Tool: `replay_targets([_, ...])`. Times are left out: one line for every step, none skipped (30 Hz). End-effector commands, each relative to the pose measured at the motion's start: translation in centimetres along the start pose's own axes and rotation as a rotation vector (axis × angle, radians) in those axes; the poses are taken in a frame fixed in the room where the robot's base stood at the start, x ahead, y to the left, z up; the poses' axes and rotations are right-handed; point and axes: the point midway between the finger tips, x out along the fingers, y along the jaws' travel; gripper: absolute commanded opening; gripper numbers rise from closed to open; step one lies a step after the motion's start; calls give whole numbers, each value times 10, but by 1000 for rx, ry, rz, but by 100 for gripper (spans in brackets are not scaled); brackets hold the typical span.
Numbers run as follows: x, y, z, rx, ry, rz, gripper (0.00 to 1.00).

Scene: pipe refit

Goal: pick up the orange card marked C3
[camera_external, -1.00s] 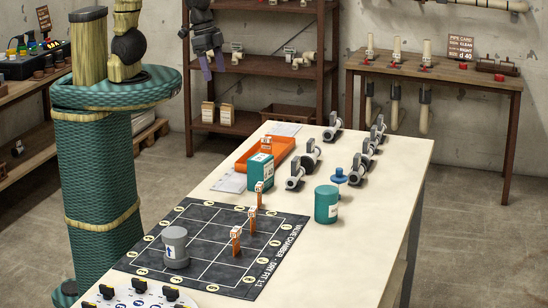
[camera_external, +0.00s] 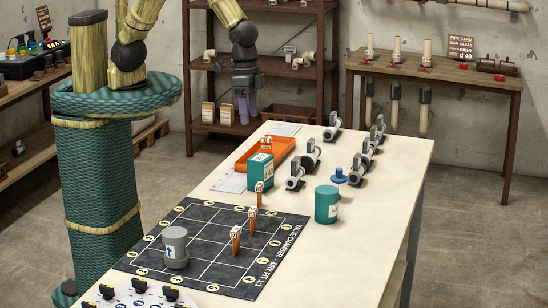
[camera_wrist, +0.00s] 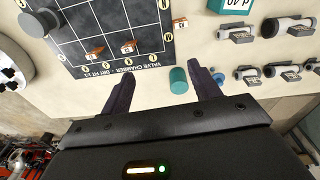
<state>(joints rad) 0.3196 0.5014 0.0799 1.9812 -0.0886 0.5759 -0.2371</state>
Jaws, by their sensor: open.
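Several small orange cards with white tops stand around the dark grid mat. One card (camera_external: 236,241) and a second card (camera_external: 252,220) stand on the mat, and a third card (camera_external: 259,195) stands at its far edge. Three show in the wrist view: a left card (camera_wrist: 95,54), a middle card (camera_wrist: 129,47) and a right card (camera_wrist: 180,23). Another small orange piece (camera_external: 268,148) shows at the orange tray. Their marks are too small to read, so I cannot tell which is C3. My gripper (camera_external: 243,112) is open and empty, high beyond the table's far left side; its fingers (camera_wrist: 162,72) point toward the table.
The mat (camera_external: 190,225) carries a grey cylinder (camera_external: 175,248). A teal box (camera_external: 261,170), a teal canister (camera_external: 326,205), a blue knob (camera_external: 339,176) and several grey pipe fittings (camera_external: 311,155) stand beyond it. A white dial (camera_external: 125,298) lies at the near end.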

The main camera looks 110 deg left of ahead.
Motion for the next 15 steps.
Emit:
replay_targets([18, 17, -9, 3, -16, -5, 62])
replay_targets([27, 27, -13, 1, -24, -8, 62])
replay_targets([38, 40, -19, 1, -34, -12, 62])
replay_targets([46, 50, -22, -2, -42, -15, 62])
replay_targets([55, 60, -25, -1, -49, -18, 62])
replay_targets([65, 71, -29, -4, -57, -22, 62])
replay_targets([72, 79, -30, -4, -63, -26, 62])
replay_targets([78, 86, -32, -5, -66, -28, 62])
replay_targets([84, 94, -33, -5, -71, -32, 62])
replay_targets([88, 99, -34, -5, -75, -34, 62])
replay_targets([90, 103, -34, -5, -76, -35, 62])
replay_targets([93, 106, -34, -6, -78, -36, 62])
replay_targets([94, 107, -34, -8, -79, -37, 62])
replay_targets([94, 108, -34, -8, -79, -37, 62])
replay_targets([94, 108, -35, -9, -79, -37, 62])
